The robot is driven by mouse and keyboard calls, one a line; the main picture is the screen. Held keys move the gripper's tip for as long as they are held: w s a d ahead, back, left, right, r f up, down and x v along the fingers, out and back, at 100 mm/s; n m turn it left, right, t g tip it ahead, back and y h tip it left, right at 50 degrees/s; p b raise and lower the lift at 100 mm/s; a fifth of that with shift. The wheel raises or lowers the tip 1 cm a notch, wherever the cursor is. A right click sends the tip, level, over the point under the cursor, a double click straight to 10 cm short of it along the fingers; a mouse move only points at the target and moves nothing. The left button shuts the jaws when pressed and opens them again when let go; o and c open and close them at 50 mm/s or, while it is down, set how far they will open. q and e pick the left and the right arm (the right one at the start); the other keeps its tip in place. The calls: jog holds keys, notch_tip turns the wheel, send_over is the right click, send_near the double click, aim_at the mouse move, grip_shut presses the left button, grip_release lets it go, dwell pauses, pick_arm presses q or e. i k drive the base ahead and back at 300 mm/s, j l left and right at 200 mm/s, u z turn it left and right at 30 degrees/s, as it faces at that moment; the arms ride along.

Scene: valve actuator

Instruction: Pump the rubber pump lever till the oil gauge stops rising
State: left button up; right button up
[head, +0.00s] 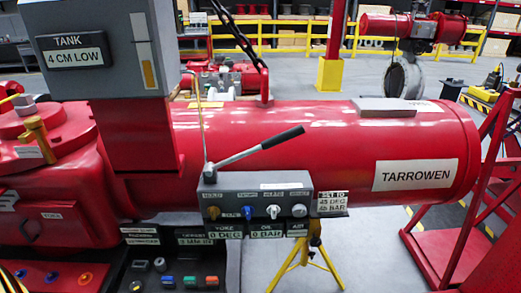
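The pump lever (240,156) has a silver shaft and a black rubber grip (283,137). It slants up to the right from the grey valve block (260,188) in front of the red cylinder. Under the block, an oil readout (266,230) shows "0 BAR". On the grey tank (112,79) at upper left, a narrow upright gauge (148,73) shows an amber strip. The tank's sign (73,50) reads "4 CM LOW". Neither of my grippers shows, and nothing touches the lever.
The red cylinder (300,150) marked "TARROWEN" runs behind the lever. Several knobs line the block's front. A sign (331,202) reads "45 DEG, 45 BAR". Coloured buttons (189,281) sit below. A yellow stand (303,262) and red frame (445,240) stand right.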

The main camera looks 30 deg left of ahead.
aim_at(282, 138)
jog(key=u, duration=0.35)
jog(key=i+l+u, duration=0.1)
jog(key=u, duration=0.4)
jog(key=i+l+u, duration=0.2)
jog(key=u, duration=0.3)
jog(key=i+l+u, duration=0.1)
jog(key=l+u, duration=0.2)
jog(key=u, duration=0.15)
